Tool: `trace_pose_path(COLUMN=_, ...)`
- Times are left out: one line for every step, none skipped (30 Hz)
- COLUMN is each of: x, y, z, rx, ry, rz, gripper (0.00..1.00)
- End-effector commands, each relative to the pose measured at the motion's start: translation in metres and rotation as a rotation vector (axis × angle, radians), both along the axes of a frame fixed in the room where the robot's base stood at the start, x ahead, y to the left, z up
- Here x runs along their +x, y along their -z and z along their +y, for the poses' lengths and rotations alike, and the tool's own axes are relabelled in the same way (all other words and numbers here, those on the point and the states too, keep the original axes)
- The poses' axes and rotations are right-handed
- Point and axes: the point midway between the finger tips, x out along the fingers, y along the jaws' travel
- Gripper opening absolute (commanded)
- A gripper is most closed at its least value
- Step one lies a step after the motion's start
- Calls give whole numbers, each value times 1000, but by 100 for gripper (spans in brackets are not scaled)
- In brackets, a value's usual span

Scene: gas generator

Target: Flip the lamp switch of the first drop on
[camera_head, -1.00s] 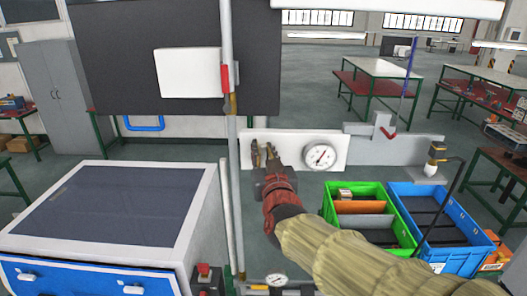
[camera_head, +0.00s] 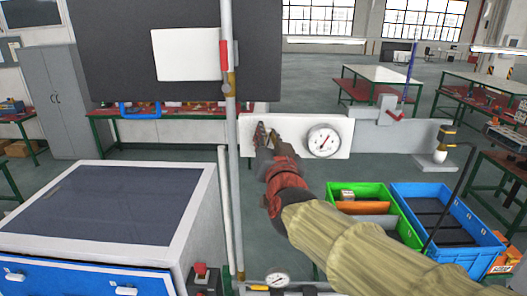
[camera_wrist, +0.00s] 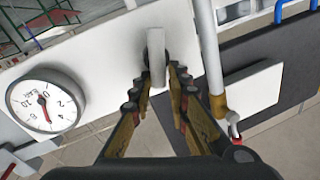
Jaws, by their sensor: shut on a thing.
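A pale grey lever (camera_wrist: 156,58) stands out from a white panel (camera_wrist: 108,50) beside a round dial gauge (camera_wrist: 45,102) in the wrist view. I cannot tell for sure that it is the lamp switch. My gripper (camera_wrist: 160,82) has its two fingers on either side of the lever's lower end and is shut on it. In the head view my gripper (camera_head: 265,136) is at the left part of the white panel (camera_head: 343,124), left of the gauge (camera_head: 323,141), and hides the lever.
A vertical pipe (camera_head: 231,150) with a red handle (camera_head: 224,53) runs just left of my gripper. A green bin (camera_head: 398,208) and a blue bin (camera_head: 472,213) stand at lower right. A lamp-like fitting (camera_head: 448,136) stands at right. A blue-fronted cabinet (camera_head: 75,283) fills the lower left.

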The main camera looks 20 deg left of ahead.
Motion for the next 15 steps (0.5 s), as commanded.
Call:
trace_pose_path(x=2, y=11, z=-3, rx=35, ry=5, rz=10, gripper=0)
trace_pose_path(x=2, y=12, z=-4, rx=58, ry=4, rz=16, gripper=0)
trace_pose_path(x=2, y=13, z=-4, rx=87, ry=4, rz=24, gripper=0)
trace_pose_path(x=2, y=13, z=-5, rx=111, ry=5, rz=31, gripper=0)
trace_pose_path(x=2, y=14, z=-5, rx=133, ry=4, rz=37, gripper=0)
trace_pose_path(x=3, y=14, z=-6, rx=166, ry=4, rz=44, gripper=0)
trace_pose_path(x=3, y=15, z=-6, rx=190, ry=4, rz=51, gripper=0)
trace_pose_path(x=3, y=16, z=-7, rx=215, ry=4, rz=57, gripper=0)
trace_pose_path(x=3, y=17, z=-8, rx=248, ry=4, rz=66, gripper=0)
trace_pose_path(x=3, y=17, z=-8, rx=273, ry=4, rz=72, gripper=0)
trace_pose_path(x=3, y=18, z=-9, rx=300, ry=4, rz=78, gripper=0)
trace_pose_path(x=4, y=19, z=-9, rx=336, ry=4, rz=87, gripper=0)
trace_pose_path(x=4, y=20, z=-10, rx=364, ry=4, rz=95, gripper=0)
trace_pose_path(x=4, y=21, z=-10, rx=391, ry=4, rz=103, gripper=0)
trace_pose_path(x=4, y=22, z=-10, rx=428, ry=4, rz=112, gripper=0)
